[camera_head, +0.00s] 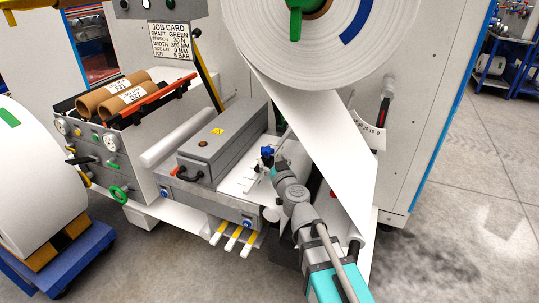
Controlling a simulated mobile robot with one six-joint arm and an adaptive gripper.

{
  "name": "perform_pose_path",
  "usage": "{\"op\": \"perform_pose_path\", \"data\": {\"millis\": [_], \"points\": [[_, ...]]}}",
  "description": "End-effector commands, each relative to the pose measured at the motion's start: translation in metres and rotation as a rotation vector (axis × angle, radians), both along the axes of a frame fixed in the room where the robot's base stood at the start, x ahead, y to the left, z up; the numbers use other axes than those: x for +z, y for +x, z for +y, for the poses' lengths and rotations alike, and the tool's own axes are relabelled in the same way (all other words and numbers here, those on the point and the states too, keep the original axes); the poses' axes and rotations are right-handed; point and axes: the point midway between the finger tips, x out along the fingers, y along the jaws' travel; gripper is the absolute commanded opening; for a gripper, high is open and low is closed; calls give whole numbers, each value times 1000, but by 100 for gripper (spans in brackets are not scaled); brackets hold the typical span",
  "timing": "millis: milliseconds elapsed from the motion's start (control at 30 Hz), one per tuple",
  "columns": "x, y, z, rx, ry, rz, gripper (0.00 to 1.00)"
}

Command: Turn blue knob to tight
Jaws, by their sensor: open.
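A small blue knob (267,151) stands at the right end of the grey machine bed, just beyond my gripper. My gripper (270,164) is small in this view and reaches toward the knob from the lower right. Its jaws are open, and I cannot tell whether they touch the knob or stand around it. My wrist hides part of the bed near the knob. Two more round blue parts sit on the front of the bed, one at the right (247,222) and one at the left (163,192). No tight mark is readable here.
A white paper web (320,130) runs down from the large roll (300,40) close to my arm. A grey box (222,140) with a yellow label lies left of the knob. White-and-yellow levers (232,239) stick out in front. The floor at right is clear.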

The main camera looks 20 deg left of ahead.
Motion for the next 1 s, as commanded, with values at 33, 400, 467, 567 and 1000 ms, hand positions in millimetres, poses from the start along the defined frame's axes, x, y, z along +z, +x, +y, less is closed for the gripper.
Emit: {"op": "perform_pose_path", "data": {"millis": [33, 400, 467, 567, 1000], "points": [[0, -7, -5, 0, 0, 0, 93], [0, -15, -11, 0, 0, 0, 93], [0, -15, -11, 0, 0, 0, 93], [0, -15, -11, 0, 0, 0, 93], [0, -1, -17, 105, -1, 1, 93]]}}
